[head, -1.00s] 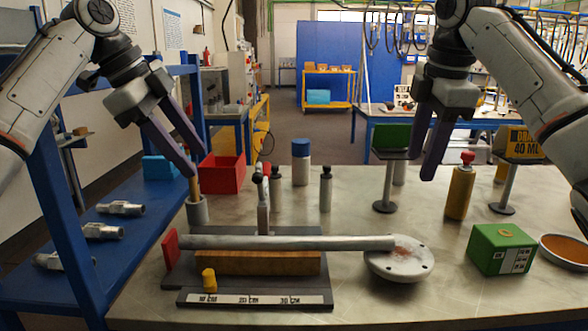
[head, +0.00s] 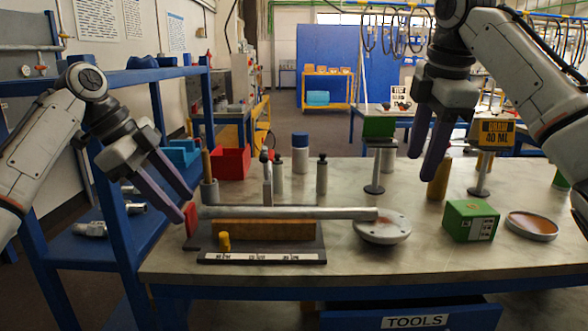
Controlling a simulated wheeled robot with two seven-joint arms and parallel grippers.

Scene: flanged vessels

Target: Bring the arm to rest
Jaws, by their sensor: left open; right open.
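My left gripper (head: 184,209) is open and empty. In the head view its fingertips are by the red block (head: 190,219) at the left end of the metal pipe; I cannot tell whether they touch it. My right gripper (head: 420,168) is open and empty, pointing down above the bench between a green sign on a stand (head: 379,128) and a tan bottle (head: 438,178). The grey pipe (head: 290,212) lies along a wooden block (head: 265,230) on a dark base, its right end at a round flange (head: 383,229).
The workbench (head: 330,275) holds a green box (head: 470,220), a shallow dish (head: 531,225), a grey cup with a wooden handle (head: 209,190), a red bin (head: 232,162) and several bottles. A blue shelf (head: 120,215) stands left. The bench's front strip is clear.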

